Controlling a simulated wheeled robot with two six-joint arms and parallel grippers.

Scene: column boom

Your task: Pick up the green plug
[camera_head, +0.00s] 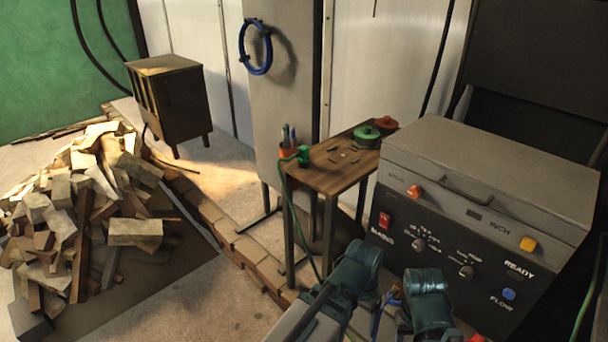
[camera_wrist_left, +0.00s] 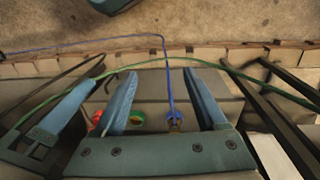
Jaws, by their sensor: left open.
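The green plug (camera_head: 303,156) rests at the near left corner of a small wooden table (camera_head: 332,178), beside an orange cup. Its green cable hangs down along the table leg to the floor. My left gripper (camera_head: 388,300) is low in the head view, in front of and below the table, well apart from the plug. In the left wrist view its fingers (camera_wrist_left: 165,98) are spread wide, with nothing held between them. A blue plug (camera_wrist_left: 175,120) with a blue cable shows between and beyond the fingers. I cannot make out my right gripper.
The orange cup (camera_head: 287,152) holds pens. A green round object (camera_head: 367,136) and a red one (camera_head: 385,123) sit at the table's back. A grey control box (camera_head: 470,220) stands close on the right. A wood pile (camera_head: 85,205) lies left. A green cable (camera_wrist_left: 200,63) crosses the wrist view.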

